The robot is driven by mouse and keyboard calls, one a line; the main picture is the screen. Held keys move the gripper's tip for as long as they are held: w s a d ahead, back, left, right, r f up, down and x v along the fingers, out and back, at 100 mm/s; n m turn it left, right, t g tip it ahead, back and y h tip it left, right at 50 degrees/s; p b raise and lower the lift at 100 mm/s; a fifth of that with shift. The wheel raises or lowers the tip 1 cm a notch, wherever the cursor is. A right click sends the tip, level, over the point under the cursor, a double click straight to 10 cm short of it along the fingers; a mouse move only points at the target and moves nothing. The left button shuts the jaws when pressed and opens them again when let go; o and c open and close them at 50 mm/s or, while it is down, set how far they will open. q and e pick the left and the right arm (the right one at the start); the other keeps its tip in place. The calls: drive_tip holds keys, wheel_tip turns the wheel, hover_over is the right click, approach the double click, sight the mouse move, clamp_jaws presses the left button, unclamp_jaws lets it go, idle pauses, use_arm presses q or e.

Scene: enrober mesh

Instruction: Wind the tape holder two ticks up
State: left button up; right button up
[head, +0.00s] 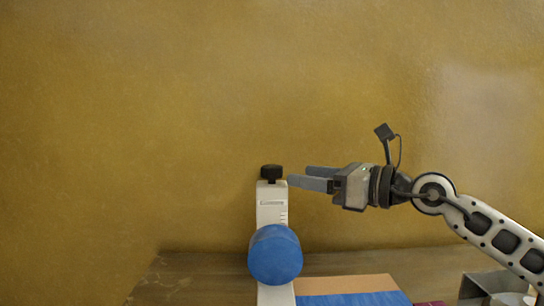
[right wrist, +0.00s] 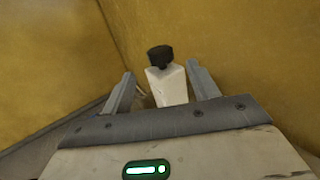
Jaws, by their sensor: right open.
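The tape holder is a white upright post (head: 272,213) with a blue roll (head: 275,255) on its front and a black knob (head: 271,172) on top. Tick marks show on the front of the post, too small to read. My right gripper (head: 298,177) is open and level, just right of the knob, with its fingers pointing left. In the right wrist view the knob (right wrist: 160,58) and the white post (right wrist: 168,86) stand beyond the fingertips, between their lines. The fingers look empty and apart from the knob. My left gripper is in neither view.
The holder stands on a wooden table (head: 205,280) against a yellow-brown wall (head: 150,120). A flat brown and blue piece (head: 345,284) lies right of the holder. A grey metal object (head: 490,284) is at the lower right. The air left of the post is clear.

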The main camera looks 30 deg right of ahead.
sight(282, 172)
drive_tip(key=p+x, duration=0.4)
drive_tip(key=x, duration=0.3)
drive_tip(key=shift+w+a+r, duration=0.15)
drive_tip(key=shift+w+a, duration=0.1)
drive_tip(key=shift+w, duration=0.05)
drive_tip(key=shift+w+a, duration=0.2)
drive_tip(key=shift+w, duration=0.1)
drive_tip(key=shift+c, duration=0.3)
drive_tip(key=c, duration=0.9)
